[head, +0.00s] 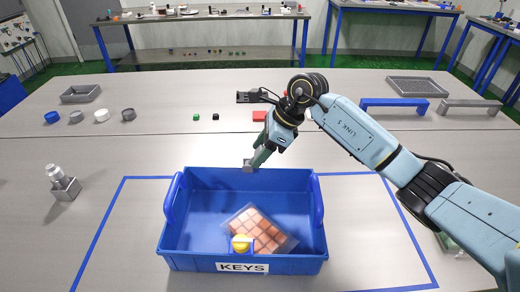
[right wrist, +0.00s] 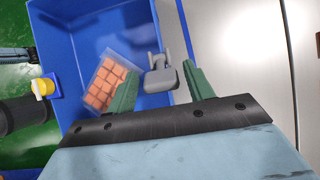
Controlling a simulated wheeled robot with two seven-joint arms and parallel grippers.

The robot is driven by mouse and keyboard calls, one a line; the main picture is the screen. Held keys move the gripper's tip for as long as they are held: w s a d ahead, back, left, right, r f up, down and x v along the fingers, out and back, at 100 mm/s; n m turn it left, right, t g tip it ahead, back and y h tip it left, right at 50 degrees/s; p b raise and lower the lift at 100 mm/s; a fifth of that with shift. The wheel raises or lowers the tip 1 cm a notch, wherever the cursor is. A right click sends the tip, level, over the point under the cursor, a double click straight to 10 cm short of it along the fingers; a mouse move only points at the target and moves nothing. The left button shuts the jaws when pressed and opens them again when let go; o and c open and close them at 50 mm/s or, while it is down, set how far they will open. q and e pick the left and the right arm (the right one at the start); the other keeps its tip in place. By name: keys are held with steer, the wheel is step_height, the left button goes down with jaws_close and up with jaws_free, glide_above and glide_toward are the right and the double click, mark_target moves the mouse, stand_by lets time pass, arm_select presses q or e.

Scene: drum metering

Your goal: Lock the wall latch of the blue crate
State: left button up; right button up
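The blue crate (head: 190,262) stands on the table, with a "KEYS" label (head: 243,267) on its front wall. A grey latch (head: 248,167) sits on its far wall; the right wrist view shows this latch (right wrist: 162,78) with a block and an upright lever. My right gripper (head: 253,163) is at that wall from above. In the right wrist view its green fingers (right wrist: 161,90) are apart, one on each side of the latch; I cannot tell whether they touch it. A yellow knob (head: 241,243) is on the front wall. My left gripper is out of view.
A clear bag of orange-brown blocks (head: 262,230) lies in the crate. Blue tape (head: 100,228) outlines the area around it. A grey holder with a metal piece (head: 65,187) stands at left. Small caps (head: 101,115), a blue bracket (head: 394,104) and trays (head: 417,87) are behind.

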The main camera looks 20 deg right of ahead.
steer(key=shift+o, duration=0.6)
steer(key=shift+d+r, duration=0.15)
steer(key=shift+r, duration=0.1)
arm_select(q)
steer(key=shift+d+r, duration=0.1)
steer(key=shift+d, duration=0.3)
arm_select(e)
steer(key=v, duration=1.2)
steer(key=shift+s+d+r, duration=0.15)
steer(key=shift+d+r, duration=0.05)
steer(key=shift+r, duration=0.15)
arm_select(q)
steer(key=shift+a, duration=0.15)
